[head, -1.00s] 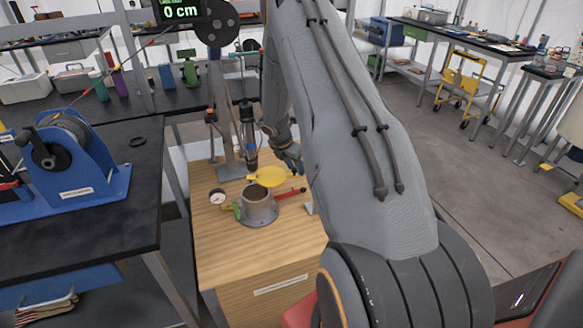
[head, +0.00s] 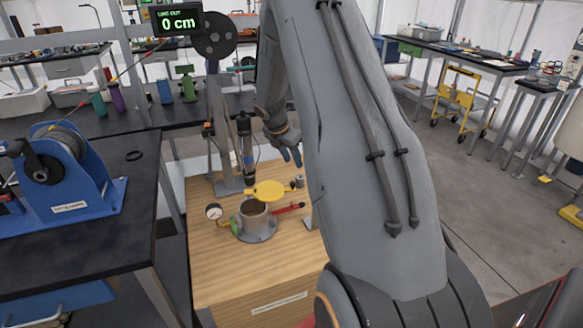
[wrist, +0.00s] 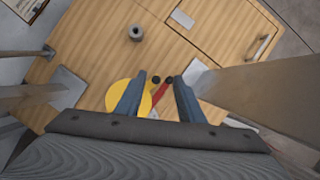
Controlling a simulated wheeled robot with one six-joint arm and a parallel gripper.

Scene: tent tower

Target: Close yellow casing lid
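The yellow lid (head: 270,190) is a round plate at the back right of the grey casing (head: 255,226) on the wooden bench. The casing's dark round opening shows uncovered in front of it. My gripper (head: 291,157) is above and behind the lid, apart from it in the head view. In the wrist view my gripper (wrist: 158,97) has its two blue-grey fingers spread with nothing held between them. The yellow lid (wrist: 118,96) shows below, partly hidden behind the left finger.
A red handle (head: 289,208) sticks out right of the casing, and a gauge (head: 214,211) stands at its left. A post with a hanging dark tool (head: 246,150) rises behind. A blue winch (head: 65,175) sits on the black table at left. The bench front is clear.

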